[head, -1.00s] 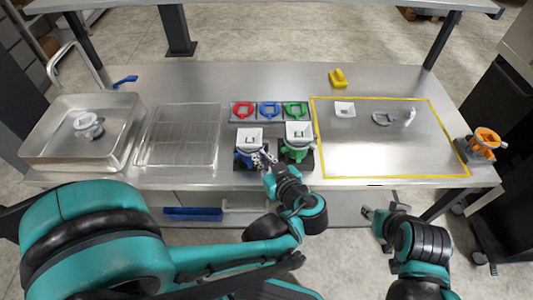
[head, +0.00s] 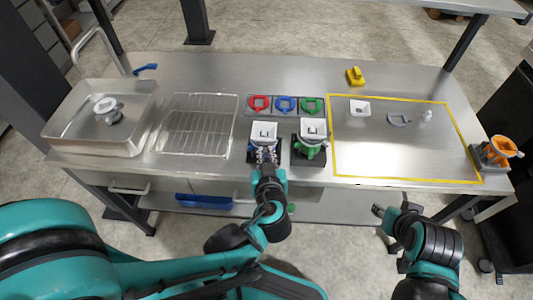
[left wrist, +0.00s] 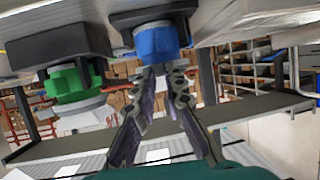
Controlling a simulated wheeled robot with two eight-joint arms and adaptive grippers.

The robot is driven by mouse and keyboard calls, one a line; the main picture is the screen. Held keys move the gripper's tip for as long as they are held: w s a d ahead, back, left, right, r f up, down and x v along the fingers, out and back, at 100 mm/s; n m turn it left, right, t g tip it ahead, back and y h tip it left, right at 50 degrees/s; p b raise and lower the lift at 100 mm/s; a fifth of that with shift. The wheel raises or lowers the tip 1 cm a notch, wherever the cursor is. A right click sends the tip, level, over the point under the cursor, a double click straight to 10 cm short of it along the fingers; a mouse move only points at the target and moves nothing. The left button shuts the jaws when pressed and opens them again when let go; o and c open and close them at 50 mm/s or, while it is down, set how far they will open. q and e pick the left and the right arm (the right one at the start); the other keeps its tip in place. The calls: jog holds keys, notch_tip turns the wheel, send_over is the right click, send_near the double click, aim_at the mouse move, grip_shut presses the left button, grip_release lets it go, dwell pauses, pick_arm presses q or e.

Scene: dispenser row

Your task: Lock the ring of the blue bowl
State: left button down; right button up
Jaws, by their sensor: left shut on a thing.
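The blue bowl (head: 257,145) stands in the dispenser row with a white square hopper (head: 264,130) on top. In the left wrist view its blue ring (left wrist: 157,42) shows above my fingers. My left gripper (head: 266,156) is directly in front of the blue bowl, shut on its ring at the front; the fingers (left wrist: 165,75) hide the exact contact. My right gripper (head: 377,210) hangs in front of the table, away from everything; its jaws are too small to read.
The green dispenser (head: 312,150) stands close on the right. Behind are red (head: 260,103), blue (head: 285,104) and green (head: 311,104) ring-shaped pieces. A wire rack (head: 197,125) and a metal tray (head: 60,130) lie left. The yellow-outlined area (head: 405,155) is mostly free.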

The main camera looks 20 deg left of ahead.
pick_arm(q)
jog(key=c, duration=1.8)
grip_release()
jog(key=shift+c, duration=0.2)
jog(key=shift+s+d+r, duration=0.2)
jog(key=shift+s+d, duration=0.1)
jog(key=shift+s, duration=0.2)
jog(key=v, duration=1)
jog(key=shift+s+r, duration=0.2)
jog(key=shift+s, duration=0.1)
jog(key=a+f+m+g+h, duration=0.2)
jog(key=a+f+m+g, duration=0.15)
jog(key=f+g, duration=0.2)
jog(key=shift+w+a+r+m+h, duration=0.2)
jog(key=shift+w+a+r+h, duration=0.15)
jog(key=shift+w+h, duration=0.3)
jog(key=shift+w+a+r+m+h, duration=0.25)
jog(key=shift+w+a+r+h, duration=0.1)
jog(key=shift+w+h, duration=0.25)
jog(key=shift+w+a+r+m+h, duration=0.2)
jog(key=shift+w+a+r+h, duration=0.15)
jog(key=shift+w+h, duration=0.3)
